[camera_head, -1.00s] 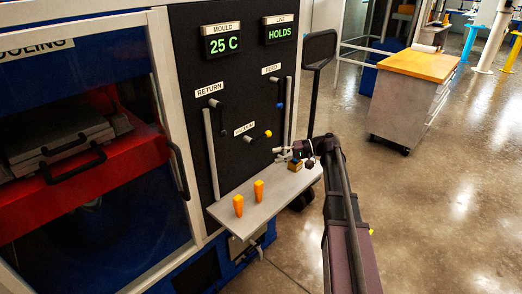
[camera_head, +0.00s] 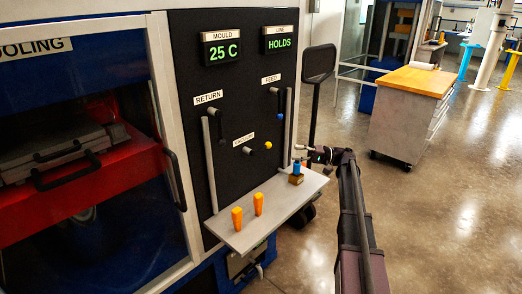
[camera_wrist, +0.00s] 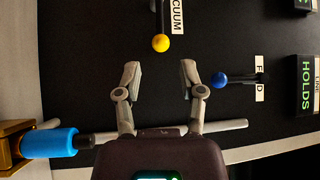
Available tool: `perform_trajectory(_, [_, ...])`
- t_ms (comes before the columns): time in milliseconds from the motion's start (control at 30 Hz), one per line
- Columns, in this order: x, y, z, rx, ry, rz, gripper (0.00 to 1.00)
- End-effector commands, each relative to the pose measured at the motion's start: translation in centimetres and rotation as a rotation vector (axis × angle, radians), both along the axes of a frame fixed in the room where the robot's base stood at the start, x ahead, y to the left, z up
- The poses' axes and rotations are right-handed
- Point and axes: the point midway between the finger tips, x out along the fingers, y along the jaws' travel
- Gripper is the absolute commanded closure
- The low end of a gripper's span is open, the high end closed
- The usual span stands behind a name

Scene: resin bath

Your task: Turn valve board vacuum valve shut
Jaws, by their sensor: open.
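The vacuum valve on the black valve board (camera_head: 190,75) has a dark lever with a yellow ball end (camera_head: 268,146). In the head view the lever points right, nearly level, from its pivot. In the wrist view, which is turned sideways, the yellow ball (camera_wrist: 160,42) lies ahead of the gap between my fingers. My gripper (camera_wrist: 160,75) is open and empty, and its fingertips are apart from the ball. In the head view my gripper (camera_head: 298,152) is to the right of the ball, above the shelf's right end.
The feed lever has a blue ball (camera_wrist: 220,80), close to one finger in the wrist view. The return lever (camera_head: 222,141) hangs at left. A blue-topped brass piece (camera_head: 296,179) and two orange pegs (camera_head: 237,218) stand on the grey shelf (camera_head: 270,212). Open floor lies right.

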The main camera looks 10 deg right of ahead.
Motion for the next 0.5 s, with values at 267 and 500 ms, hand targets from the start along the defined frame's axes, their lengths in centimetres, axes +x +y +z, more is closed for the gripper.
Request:
perform_trajectory(267, [0.2,2.3,0.4,0.000,0.000,0.001,0.49])
perform_trajectory(500, [0.7,5.7,0.9,0.000,0.000,0.002,0.49])
